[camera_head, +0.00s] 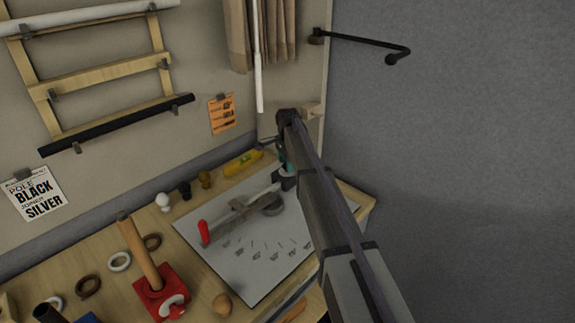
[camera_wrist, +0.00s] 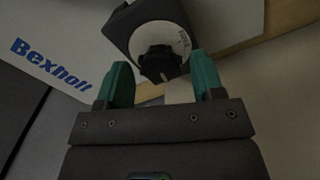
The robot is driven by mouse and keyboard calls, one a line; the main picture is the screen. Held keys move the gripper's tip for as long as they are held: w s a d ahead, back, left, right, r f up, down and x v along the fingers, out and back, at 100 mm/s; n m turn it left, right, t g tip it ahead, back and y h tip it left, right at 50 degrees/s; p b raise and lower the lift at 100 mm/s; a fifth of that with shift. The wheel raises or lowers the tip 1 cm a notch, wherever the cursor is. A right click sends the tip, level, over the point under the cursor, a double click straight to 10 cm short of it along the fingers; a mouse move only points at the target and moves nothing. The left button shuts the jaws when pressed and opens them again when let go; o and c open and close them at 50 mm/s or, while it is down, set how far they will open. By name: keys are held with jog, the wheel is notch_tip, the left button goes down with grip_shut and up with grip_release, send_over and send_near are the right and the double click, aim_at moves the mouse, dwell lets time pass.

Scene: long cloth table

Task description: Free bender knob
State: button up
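The pipe bender (camera_head: 240,217) lies on a grey plate (camera_head: 235,262) at the right end of the table. It has a red-tipped lever and a round grey disc. In the wrist view, a black knob (camera_wrist: 158,62) sits on a round white face of a dark block (camera_wrist: 125,25). My gripper (camera_wrist: 163,68) is open, its two teal fingers to either side of the knob with gaps on both sides. I cannot tell whether the fingertips reach past it. In the head view, my gripper (camera_head: 283,158) is at the plate's far end, partly hidden by my arm.
A yellow level (camera_head: 243,163) lies near the wall behind the plate. White, black and brown knobs, several rings, and a red stand (camera_head: 162,291) with a wooden pole occupy the table's left. A rack with poles and a curtain (camera_head: 262,35) are on the wall.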

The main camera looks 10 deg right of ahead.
jog(key=c, duration=0.8)
jog(key=shift+n, duration=0.3)
jog(key=n, duration=1.8)
dwell(0.4)
